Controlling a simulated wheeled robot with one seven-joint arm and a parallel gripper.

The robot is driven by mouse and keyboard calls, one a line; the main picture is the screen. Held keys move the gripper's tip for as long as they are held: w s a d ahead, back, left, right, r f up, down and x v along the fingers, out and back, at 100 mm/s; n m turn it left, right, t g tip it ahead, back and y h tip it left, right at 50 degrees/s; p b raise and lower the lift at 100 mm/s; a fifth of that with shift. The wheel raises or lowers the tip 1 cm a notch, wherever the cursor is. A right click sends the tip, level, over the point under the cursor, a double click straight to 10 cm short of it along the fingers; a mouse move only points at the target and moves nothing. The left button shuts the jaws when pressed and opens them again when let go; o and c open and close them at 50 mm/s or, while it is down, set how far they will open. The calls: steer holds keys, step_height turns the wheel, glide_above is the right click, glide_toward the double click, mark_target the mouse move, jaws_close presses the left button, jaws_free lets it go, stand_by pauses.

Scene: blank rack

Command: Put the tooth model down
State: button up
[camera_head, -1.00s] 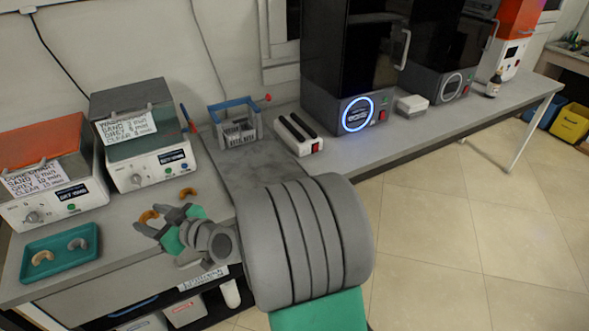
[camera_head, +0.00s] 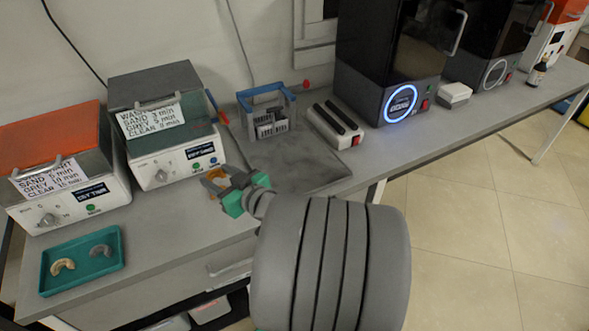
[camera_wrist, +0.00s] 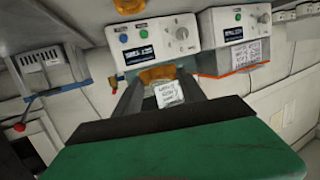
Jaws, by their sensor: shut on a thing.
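My gripper (camera_head: 222,184) is over the bench, in front of the green-lidded wash unit. Its fingers, also seen in the wrist view (camera_wrist: 158,88), are shut on an orange, arch-shaped tooth model (camera_wrist: 157,75). The model sits between the fingertips, and they partly hide it. A second orange model (camera_wrist: 128,5) is at the top edge of the wrist view, apart from the fingers. In the head view, orange (camera_head: 214,175) shows at the fingertips; I cannot tell the two models apart there.
A teal tray (camera_head: 47,285) at front left holds a tan model (camera_head: 63,266) and a grey one (camera_head: 101,250). Two wash units (camera_head: 165,150) (camera_head: 70,205) stand behind. A grey mat (camera_head: 305,165), a blue-handled basket (camera_head: 268,115) and a dark printer (camera_head: 390,70) are to the right.

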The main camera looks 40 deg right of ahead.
steer(key=s+d+f+m+h+b, duration=0.1)
steer(key=s+d+m+h, duration=0.15)
steer(key=s+d, duration=0.25)
steer(key=m+h+b, duration=0.2)
steer(key=h+b, duration=0.1)
glide_above(288, 178)
steer(key=shift+n, duration=0.25)
step_height(288, 178, down, 7)
steer(key=shift+a+f, duration=0.1)
step_height(288, 178, down, 3)
steer(key=shift+r+g+b, duration=0.1)
steer(key=shift+g+b, duration=0.2)
steer(key=shift+b, duration=0.05)
steer(key=shift+f, duration=0.2)
steer(key=shift+f, duration=0.1)
